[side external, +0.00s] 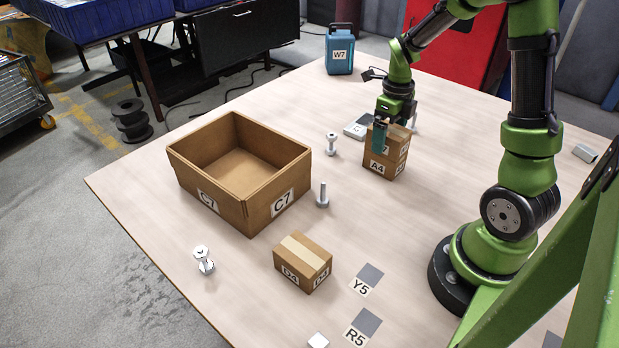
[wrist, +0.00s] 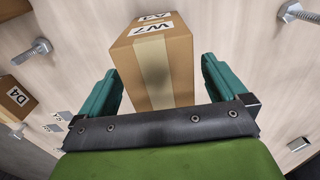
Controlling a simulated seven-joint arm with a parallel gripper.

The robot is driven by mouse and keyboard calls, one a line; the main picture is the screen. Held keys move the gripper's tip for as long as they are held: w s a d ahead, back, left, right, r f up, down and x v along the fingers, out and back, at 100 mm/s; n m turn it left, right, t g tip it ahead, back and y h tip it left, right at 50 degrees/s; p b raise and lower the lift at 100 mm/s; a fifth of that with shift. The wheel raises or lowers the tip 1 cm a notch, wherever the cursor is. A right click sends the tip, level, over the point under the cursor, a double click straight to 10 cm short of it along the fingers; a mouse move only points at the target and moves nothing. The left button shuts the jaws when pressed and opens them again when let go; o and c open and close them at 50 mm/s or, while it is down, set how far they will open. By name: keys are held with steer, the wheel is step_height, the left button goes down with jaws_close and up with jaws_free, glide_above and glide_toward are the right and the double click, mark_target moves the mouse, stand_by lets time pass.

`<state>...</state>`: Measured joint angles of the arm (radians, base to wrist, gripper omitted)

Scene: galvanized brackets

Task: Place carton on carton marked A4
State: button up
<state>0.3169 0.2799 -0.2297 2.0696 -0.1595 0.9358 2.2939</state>
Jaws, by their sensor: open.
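A brown carton marked A4 (side external: 371,172) stands on the table below my gripper (side external: 392,137). A second brown carton, marked W7 in the wrist view (wrist: 178,62), sits on top of it and appears to rest flush. The A4 label (wrist: 154,17) shows beyond the W7 label in the wrist view. My gripper is open, its teal fingers on either side of the upper carton, with visible gaps between fingers and carton. In the side view a finger partly covers the upper carton's label.
An open cardboard box marked C7 (side external: 282,203) stands at left. A taped carton marked D4 (side external: 303,262) is near the front. A blue canister marked W7 (side external: 340,50) is at the back. Several bolts stand around, one (side external: 331,144) left of the stack. Flat squares Y5 (side external: 371,275) and R5 (side external: 367,322) lie in front.

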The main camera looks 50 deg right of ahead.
mark_target(390, 130)
step_height(390, 130, up, 11)
steer(key=shift+f, duration=0.15)
steer(key=s+a+r+n+t, duration=0.2)
steer(key=a+n, duration=0.5)
steer(key=n, duration=0.3)
steer(key=s+a+r+n+t+y, duration=0.1)
steer(key=s+a+n+t, duration=0.1)
steer(key=a+n, duration=0.5)
steer(key=s+a+r+n+t+y, duration=0.1)
steer(key=a+n, duration=0.5)
steer(key=n, duration=0.9)
steer(key=shift+s+a+r+t, duration=0.4)
steer(key=shift+s+r+t, duration=0.5)
steer(key=shift+t, duration=0.2)
